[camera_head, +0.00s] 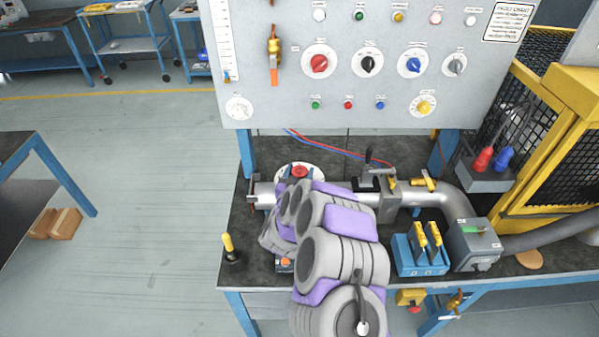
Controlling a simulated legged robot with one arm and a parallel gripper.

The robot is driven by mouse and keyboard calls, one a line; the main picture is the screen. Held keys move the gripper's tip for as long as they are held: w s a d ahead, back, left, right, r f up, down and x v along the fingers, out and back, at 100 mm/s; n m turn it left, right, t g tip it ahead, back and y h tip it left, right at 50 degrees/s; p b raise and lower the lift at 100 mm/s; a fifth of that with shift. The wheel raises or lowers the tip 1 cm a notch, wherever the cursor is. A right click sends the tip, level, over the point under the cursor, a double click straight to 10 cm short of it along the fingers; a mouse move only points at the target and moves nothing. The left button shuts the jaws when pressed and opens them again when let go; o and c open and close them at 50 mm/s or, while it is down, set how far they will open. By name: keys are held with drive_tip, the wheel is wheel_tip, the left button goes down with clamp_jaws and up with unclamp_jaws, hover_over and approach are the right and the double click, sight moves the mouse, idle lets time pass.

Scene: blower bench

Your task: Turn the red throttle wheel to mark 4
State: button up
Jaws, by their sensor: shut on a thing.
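The red throttle wheel (300,170) sits on a pale round dial (318,169) at the left end of the silver pipe on the bench. My gripper (299,174) is shut on the wheel, with a dark finger on its left and another on its right. My grey and purple arm comes up from the bottom and hides the near part of the dial and part of the pipe. The dial's marks are too small to read, so I cannot tell which mark the wheel points to.
A grey panel (290,100) with knobs and lamps stands behind the bench. A black-handled lever (368,157) and a blue block with yellow-topped parts (421,254) are right of my arm. A yellow-tipped stick (228,243) stands at left. A yellow cage (575,100) is at right.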

sight(298, 170)
drive_tip(key=m+g+h+b, duration=0.1)
drive_tip(key=m+h, duration=0.1)
drive_tip(key=h, duration=0.1)
drive_tip(key=m+g+h+b, duration=0.1)
drive_tip(key=m+h, duration=0.1)
drive_tip(key=h, duration=0.1)
drive_tip(key=shift+a+m+g+h, duration=0.2)
drive_tip(key=shift+m+g+h, duration=0.1)
drive_tip(key=shift+g, duration=0.1)
drive_tip(key=shift+m+g+h+b, duration=0.3)
drive_tip(key=shift+m+h+b, duration=0.1)
drive_tip(key=shift+h, duration=0.1)
drive_tip(key=shift+r+m+g+h, duration=0.1)
drive_tip(key=shift+m+g+h, duration=0.2)
drive_tip(key=shift+h, duration=0.1)
drive_tip(key=o, duration=1)
drive_tip(key=shift+c, duration=0.2)
drive_tip(key=shift+w+r, duration=0.1)
drive_tip(key=shift+r, duration=0.05)
wheel_tip(298, 170, up, 3)
drive_tip(key=shift+r+p, duration=0.15)
drive_tip(key=shift+p, duration=0.6)
drive_tip(key=s+d+r+p, duration=0.1)
drive_tip(key=s+d, duration=0.3)
drive_tip(key=s, duration=1.1)
drive_tip(key=shift+s+d+p, duration=0.15)
drive_tip(key=shift+d+p, duration=0.05)
drive_tip(key=shift+p, duration=0.5)
